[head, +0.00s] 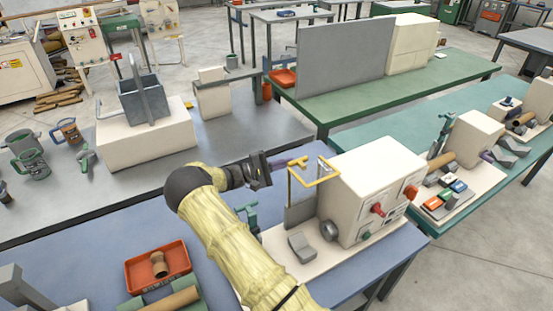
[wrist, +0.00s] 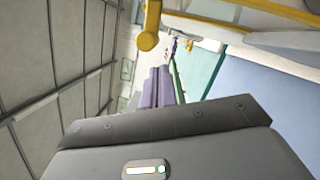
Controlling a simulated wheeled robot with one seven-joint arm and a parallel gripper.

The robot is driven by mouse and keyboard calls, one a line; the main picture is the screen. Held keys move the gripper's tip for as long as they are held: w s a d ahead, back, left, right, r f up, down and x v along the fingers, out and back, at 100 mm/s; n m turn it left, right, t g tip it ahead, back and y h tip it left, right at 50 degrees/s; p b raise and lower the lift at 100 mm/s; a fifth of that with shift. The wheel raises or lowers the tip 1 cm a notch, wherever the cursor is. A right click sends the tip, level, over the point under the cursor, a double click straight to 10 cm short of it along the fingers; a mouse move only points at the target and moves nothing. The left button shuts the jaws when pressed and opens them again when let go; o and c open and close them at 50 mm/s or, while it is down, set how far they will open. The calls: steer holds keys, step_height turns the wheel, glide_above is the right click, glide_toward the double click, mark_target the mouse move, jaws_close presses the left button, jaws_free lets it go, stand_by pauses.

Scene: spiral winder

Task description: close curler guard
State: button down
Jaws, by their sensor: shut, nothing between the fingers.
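The curler guard (head: 291,186) is a yellow bar frame on the spiral winder (head: 368,190), a cream box machine with red knobs. The frame stands up at the machine's left side, above a grey plate (head: 299,214). My gripper (head: 300,161) is shut and empty, its purple fingers pointing right close to the guard's upper bars. In the wrist view the shut fingers (wrist: 158,88) show at the centre. A yellow bar with a rounded end (wrist: 148,38) is just beyond them at the top. I cannot tell whether they touch.
A grey block (head: 302,247) and a round grey part (head: 329,230) sit on the winder's base. An orange tray (head: 158,267) with a brown roll lies on the blue table to the left. A green table (head: 405,128) with another machine stands at the right.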

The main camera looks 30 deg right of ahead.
steer(key=shift+s+r, duration=0.3)
steer(key=shift+s, duration=0.35)
steer(key=shift+d, duration=0.1)
steer(key=shift+s+r+m, duration=0.15)
steer(key=shift+s+m, duration=0.15)
steer(key=shift+s+a+r, duration=0.1)
steer(key=shift+a, duration=0.1)
